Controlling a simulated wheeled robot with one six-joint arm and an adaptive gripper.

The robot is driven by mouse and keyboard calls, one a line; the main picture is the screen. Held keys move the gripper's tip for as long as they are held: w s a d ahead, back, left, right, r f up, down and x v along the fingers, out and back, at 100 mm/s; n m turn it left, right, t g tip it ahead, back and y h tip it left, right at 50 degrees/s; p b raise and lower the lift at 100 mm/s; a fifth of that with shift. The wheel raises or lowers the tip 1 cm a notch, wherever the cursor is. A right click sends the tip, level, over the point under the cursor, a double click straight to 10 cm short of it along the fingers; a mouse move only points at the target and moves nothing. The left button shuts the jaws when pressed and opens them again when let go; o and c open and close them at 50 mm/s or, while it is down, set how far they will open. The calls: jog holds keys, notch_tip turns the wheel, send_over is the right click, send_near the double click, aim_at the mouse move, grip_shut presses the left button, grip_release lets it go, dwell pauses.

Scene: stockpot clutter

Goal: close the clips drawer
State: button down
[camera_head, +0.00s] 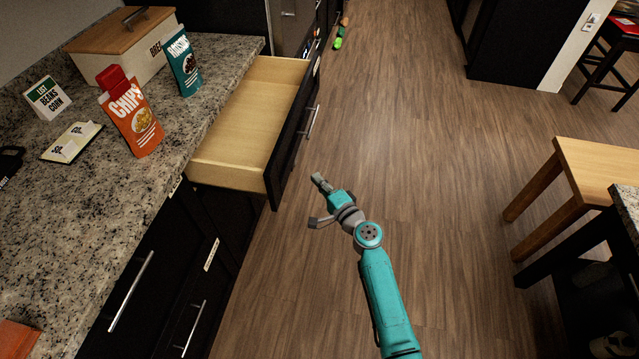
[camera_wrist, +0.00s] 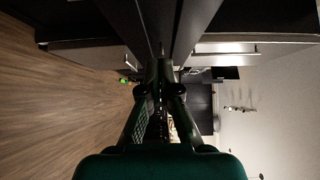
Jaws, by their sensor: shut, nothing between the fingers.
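An open drawer (camera_head: 236,120) with a bare, pale wooden inside juts out from under the granite counter in the head view. It looks empty. Its black front (camera_head: 287,150) faces right and carries a silver bar handle (camera_head: 311,122). I cannot read a clips label on it. My gripper (camera_head: 319,180) is shut and empty, just outside the drawer front near its lower corner; a small gap seems to show. In the wrist view, my gripper's fingers (camera_wrist: 163,66) point at a dark surface close ahead, and contact cannot be told.
The granite counter (camera_head: 110,190) holds a chips bag (camera_head: 133,118), a raisins bag (camera_head: 184,65), a wooden-lidded box (camera_head: 120,45) and a list card (camera_head: 47,98). Closed dark drawers lie below. A wooden stool (camera_head: 590,170) stands at right. Small items (camera_head: 340,35) lie on the far floor; the middle floor is clear.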

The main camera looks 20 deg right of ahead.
aim_at(288, 158)
jog(key=w+a, duration=0.1)
jog(key=w, duration=0.1)
jog(key=w+a, duration=0.2)
jog(key=w, duration=0.1)
jog(key=w+a, duration=0.2)
jog(key=shift+w+a, duration=0.15)
jog(key=shift+w, duration=0.15)
jog(key=shift+w+a, duration=0.1)
jog(key=shift+a, duration=0.1)
